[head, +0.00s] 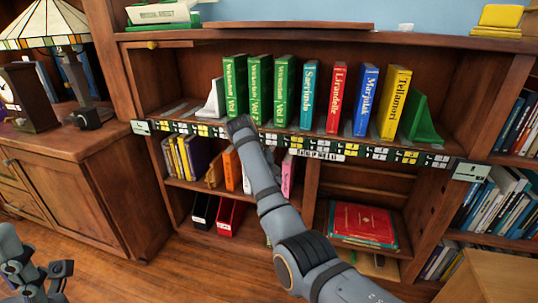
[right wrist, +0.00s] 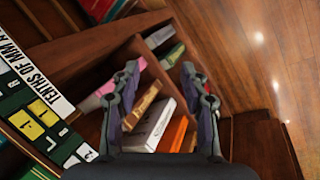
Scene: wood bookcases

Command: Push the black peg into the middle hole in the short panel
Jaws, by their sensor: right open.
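A black strip with yellow and white tiles (head: 405,155) runs along the shelf edge. Above it stand green books (head: 260,85), colored books (head: 394,100) and a green bookend (head: 421,122). A red book (head: 362,222) lies below. A wooden cabinet (head: 75,150) stands left.

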